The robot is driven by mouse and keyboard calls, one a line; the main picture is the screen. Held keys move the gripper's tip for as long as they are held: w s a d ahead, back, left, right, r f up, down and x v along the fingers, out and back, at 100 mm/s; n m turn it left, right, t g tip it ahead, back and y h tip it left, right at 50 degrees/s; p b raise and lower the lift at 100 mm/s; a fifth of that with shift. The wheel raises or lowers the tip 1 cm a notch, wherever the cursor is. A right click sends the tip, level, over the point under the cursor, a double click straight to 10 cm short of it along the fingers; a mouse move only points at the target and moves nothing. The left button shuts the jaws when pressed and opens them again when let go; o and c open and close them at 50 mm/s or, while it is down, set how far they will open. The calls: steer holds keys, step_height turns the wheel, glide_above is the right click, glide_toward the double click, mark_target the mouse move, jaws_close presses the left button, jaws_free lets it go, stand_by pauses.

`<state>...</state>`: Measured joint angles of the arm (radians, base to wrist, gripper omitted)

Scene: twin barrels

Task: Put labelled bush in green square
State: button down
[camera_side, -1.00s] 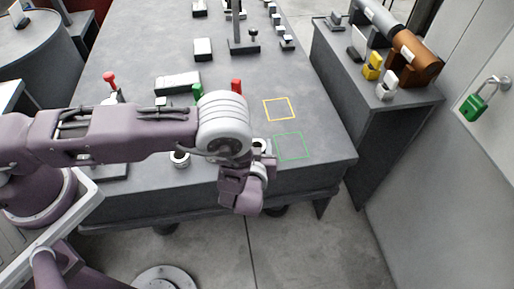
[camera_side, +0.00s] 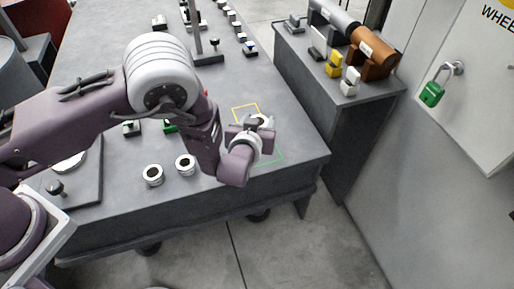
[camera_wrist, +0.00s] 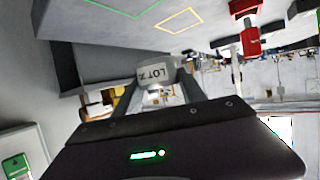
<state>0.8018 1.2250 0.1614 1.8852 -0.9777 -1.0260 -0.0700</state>
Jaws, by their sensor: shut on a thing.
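My gripper (camera_side: 256,123) is shut on a white bush (camera_side: 263,120), held over the table near the green and yellow outlines. In the wrist view the gripper (camera_wrist: 158,82) has the bush (camera_wrist: 153,72) between its fingers. Dark lettering starting "LOT" shows upside down on it. The green square (camera_side: 282,155) is partly hidden by my wrist in the side view; part of its outline shows at the top of the wrist view (camera_wrist: 120,10). The gap between bush and table is hard to judge.
Two more white bushes, one (camera_side: 153,175) and another (camera_side: 185,165), stand on the table to the left. The yellow square (camera_side: 236,108) lies behind the green one. A post on a base (camera_side: 207,58) stands farther back. A side bench (camera_side: 335,100) is to the right.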

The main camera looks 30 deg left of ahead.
steer(key=shift+w+d+f+m+h, duration=0.3)
steer(key=shift+w+d+f, duration=0.05)
steer(key=shift+w+d, duration=0.2)
step_height(320, 180, down, 9)
steer(key=shift+w+f, duration=0.1)
steer(key=c, duration=0.7)
jaws_free()
steer(key=shift+f, duration=0.1)
steer(key=shift+o, duration=0.2)
steer(key=shift+d+r, duration=0.1)
steer(key=shift+r, duration=0.1)
steer(key=v, duration=1.2)
steer(key=shift+f, duration=0.15)
